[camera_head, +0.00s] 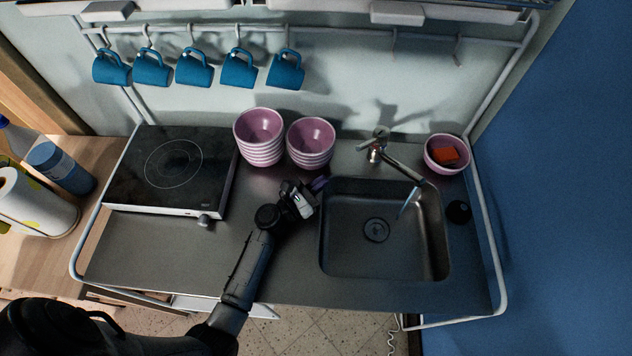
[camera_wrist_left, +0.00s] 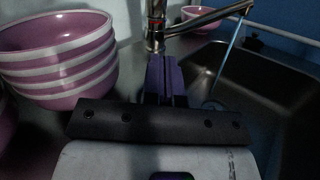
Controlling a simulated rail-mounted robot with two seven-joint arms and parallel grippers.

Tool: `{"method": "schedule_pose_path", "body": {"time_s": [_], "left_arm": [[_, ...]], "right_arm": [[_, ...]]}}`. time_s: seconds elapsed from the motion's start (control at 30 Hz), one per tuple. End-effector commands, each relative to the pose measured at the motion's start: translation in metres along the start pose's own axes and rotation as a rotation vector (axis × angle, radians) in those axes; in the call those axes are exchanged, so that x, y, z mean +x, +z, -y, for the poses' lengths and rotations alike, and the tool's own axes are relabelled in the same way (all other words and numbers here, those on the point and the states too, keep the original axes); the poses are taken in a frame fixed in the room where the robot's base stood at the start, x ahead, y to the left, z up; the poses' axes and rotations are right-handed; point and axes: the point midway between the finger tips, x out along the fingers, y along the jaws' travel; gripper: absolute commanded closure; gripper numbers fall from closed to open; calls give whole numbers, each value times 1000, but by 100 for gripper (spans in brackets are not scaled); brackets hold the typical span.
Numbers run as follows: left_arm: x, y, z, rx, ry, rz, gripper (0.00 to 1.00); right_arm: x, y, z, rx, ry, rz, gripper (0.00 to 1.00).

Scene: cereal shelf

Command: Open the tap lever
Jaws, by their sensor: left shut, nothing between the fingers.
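The tap (camera_head: 377,150) stands behind the sink, with its lever (camera_head: 373,138) on top and its spout (camera_head: 404,170) reaching over the basin. A thin pale blue stream of water (camera_head: 408,202) hangs from the spout end. My left gripper (camera_head: 320,184) is shut and empty at the sink's left edge, in front of the tap and apart from it. In the left wrist view its purple fingers (camera_wrist_left: 165,78) point at the tap base (camera_wrist_left: 155,35). The lever is out of that view at the top. My right gripper does not show.
Two stacks of pink bowls (camera_head: 259,140) (camera_head: 310,143) stand left of the tap, close to my left gripper. A pink bowl (camera_head: 434,160) with an orange sponge (camera_head: 445,156) stands to the right. The sink (camera_head: 335,235) is empty. A cooktop (camera_head: 172,167) stands at left; blue mugs (camera_head: 194,70) hang above.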

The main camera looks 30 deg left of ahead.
Motion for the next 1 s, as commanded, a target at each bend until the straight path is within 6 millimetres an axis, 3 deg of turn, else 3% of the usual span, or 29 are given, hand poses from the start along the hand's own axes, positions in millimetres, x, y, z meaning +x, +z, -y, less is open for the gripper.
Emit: {"method": "schedule_pose_path", "body": {"time_s": [0.1, 0.37, 0.4, 0.63, 1.0], "left_arm": [[25, 2, 0, -1, -1, 3, 100], [70, 2, 0, 2, -2, 1, 100], [74, 10, 0, 4, -2, 1, 100], [89, 25, 0, 4, -3, 1, 100], [94, 28, 1, 4, -3, -1, 100]], "right_arm": [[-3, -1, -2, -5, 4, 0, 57], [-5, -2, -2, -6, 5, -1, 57], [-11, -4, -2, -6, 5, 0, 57], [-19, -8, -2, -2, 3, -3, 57], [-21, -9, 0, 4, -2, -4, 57]]}}
